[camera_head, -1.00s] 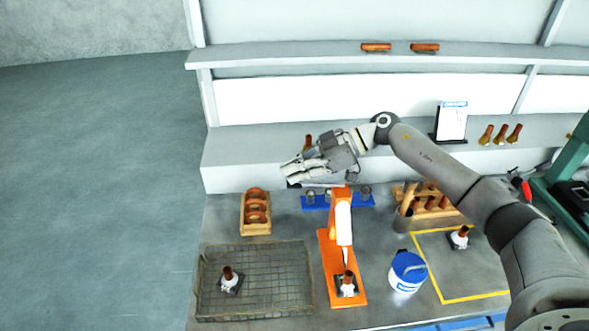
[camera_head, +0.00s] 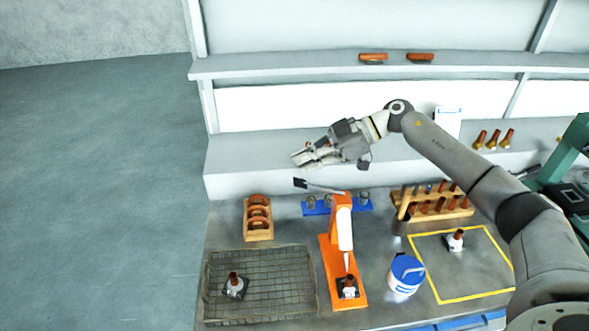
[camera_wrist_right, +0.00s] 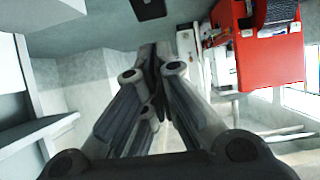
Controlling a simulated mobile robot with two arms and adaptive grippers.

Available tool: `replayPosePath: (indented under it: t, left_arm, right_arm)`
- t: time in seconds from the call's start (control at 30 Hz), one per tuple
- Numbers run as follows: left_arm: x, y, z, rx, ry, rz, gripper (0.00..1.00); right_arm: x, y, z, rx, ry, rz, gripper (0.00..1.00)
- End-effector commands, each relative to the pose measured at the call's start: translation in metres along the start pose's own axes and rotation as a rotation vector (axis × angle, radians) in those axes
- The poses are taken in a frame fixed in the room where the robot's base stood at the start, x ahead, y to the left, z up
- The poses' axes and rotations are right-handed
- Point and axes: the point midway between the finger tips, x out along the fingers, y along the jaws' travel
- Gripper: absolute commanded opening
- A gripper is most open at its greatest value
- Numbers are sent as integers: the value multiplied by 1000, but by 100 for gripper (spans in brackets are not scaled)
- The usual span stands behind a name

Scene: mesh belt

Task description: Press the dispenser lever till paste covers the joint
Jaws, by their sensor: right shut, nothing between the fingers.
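The orange dispenser (camera_head: 343,262) stands on the bench in the head view. Its lever (camera_head: 320,187) sticks out to the left from the top, ending in a dark pad. A joint (camera_head: 349,285) with a copper-coloured top and white lower part sits on a dark base under the nozzle. The picture is too small to tell how much paste is on it. My right gripper (camera_head: 297,160) is shut and empty, above and behind the lever, apart from it. Its closed fingers (camera_wrist_right: 155,70) also show in the right wrist view. My left gripper is not in view.
A wire mesh tray (camera_head: 260,285) holding one joint is left of the dispenser. A blue-and-white tub (camera_head: 406,274) stands close on its right, beside a yellow-outlined area (camera_head: 436,283) with another joint. A wooden rack (camera_head: 257,218) and blue holder (camera_head: 337,206) stand behind.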

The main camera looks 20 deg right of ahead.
Motion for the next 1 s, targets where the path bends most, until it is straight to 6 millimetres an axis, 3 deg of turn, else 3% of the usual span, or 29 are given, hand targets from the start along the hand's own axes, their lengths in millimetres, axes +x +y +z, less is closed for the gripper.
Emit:
replayPosePath:
  t: [0.03, 0.1, 0.4, 1.0]
  left_arm:
    - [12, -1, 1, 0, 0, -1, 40]
    - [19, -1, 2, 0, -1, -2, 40]
    - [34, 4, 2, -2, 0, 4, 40]
    - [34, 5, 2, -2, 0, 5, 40]
  right_arm:
    - [-8, 0, 6, -1, -3, 2, 0]
    - [-22, 0, 3, 0, -3, 1, 0]
    - [-67, 0, -8, 1, 0, -1, 0]
    - [-74, -1, -10, 2, -1, -3, 0]
